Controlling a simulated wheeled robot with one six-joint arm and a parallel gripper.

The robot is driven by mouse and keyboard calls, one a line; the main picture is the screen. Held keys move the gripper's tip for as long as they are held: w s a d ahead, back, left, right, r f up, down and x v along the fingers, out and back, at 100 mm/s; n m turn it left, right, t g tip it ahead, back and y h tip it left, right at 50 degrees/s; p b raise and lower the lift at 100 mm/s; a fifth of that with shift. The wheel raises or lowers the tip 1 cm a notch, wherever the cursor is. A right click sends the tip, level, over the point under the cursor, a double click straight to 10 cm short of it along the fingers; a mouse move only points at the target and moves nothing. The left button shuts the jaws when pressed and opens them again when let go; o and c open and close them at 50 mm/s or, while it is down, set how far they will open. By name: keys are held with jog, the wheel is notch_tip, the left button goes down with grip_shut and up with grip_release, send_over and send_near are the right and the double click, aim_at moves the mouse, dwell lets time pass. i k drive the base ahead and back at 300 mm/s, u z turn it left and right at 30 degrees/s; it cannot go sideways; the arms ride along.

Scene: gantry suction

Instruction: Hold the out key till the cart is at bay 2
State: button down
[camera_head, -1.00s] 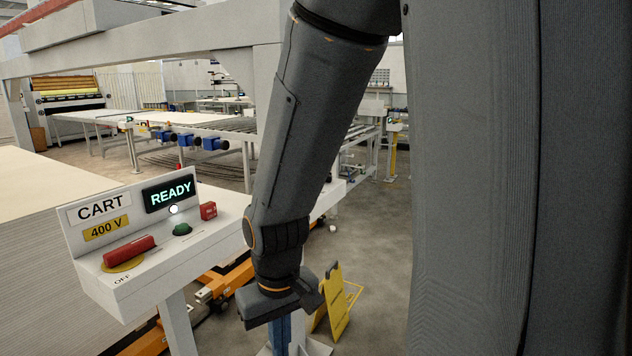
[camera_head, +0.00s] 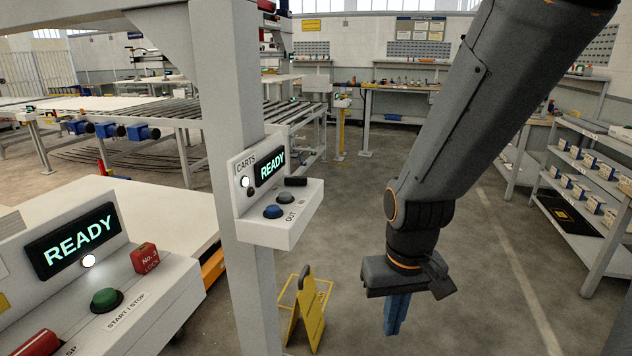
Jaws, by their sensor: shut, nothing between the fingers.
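The CARTS box (camera_head: 262,232) is fixed to a grey post in the middle of the head view. The out key (camera_head: 273,211) is a blue round button beside the word OUT. A darker round in key (camera_head: 290,197) sits behind it to the right. The box's display (camera_head: 270,167) reads READY, and a white lamp (camera_head: 244,182) glows beside it. My gripper (camera_head: 397,316) hangs to the right of the box, blue fingers pointing down and together, empty and apart from the keys. I cannot make out which thing is the cart, or bay 2.
A second panel (camera_head: 150,290) at lower left has a READY display, green button and red lock block. A yellow floor sign (camera_head: 306,312) stands below the CARTS box. Shelves (camera_head: 585,190) line the right side. The floor (camera_head: 480,270) right of my gripper is clear.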

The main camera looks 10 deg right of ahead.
aim_at(273, 209)
jog(key=z, duration=0.2)
jog(key=i, duration=0.9)
jog(key=u, duration=0.15)
